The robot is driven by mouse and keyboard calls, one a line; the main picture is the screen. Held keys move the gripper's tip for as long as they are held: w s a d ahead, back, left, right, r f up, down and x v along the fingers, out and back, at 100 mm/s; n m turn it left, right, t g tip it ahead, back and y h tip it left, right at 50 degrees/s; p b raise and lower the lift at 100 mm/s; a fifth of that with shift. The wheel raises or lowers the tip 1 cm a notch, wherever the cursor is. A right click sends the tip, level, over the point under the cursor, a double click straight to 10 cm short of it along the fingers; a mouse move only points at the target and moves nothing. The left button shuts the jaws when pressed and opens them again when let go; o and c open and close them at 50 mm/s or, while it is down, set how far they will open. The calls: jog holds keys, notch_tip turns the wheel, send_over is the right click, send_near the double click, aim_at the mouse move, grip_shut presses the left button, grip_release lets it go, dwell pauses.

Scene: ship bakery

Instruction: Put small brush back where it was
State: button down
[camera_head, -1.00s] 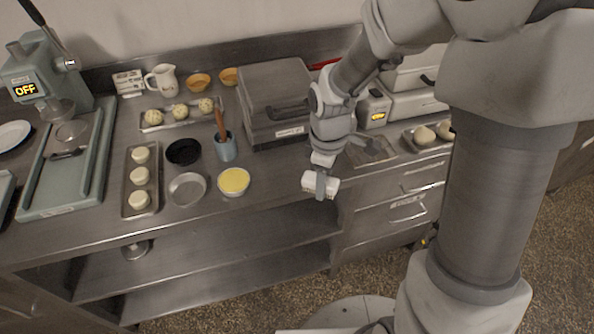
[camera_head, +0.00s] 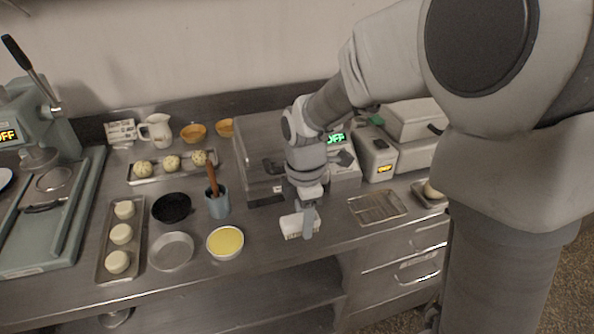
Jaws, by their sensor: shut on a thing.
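A brown-handled tool (camera_head: 211,178) stands in a blue cup (camera_head: 217,205) to the left of my gripper.
A bowl of yellow liquid (camera_head: 225,243) is close on the left. Trays of dough (camera_head: 103,273) are farther left.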

aim_at(301, 212)
jog(key=w, duration=0.1)
jog(key=w+f, duration=0.2)
jog(key=w, duration=0.1)
jog(key=shift+w+a+f, duration=0.1)
jog(key=shift+a+f, duration=0.15)
jog(key=shift+f+b, duration=0.4)
jog(key=shift+f, duration=1.6)
jog(key=shift+f, duration=0.1)
jog(key=shift+f, duration=0.15)
jog(key=shift+c, duration=2.1)
grip_release()
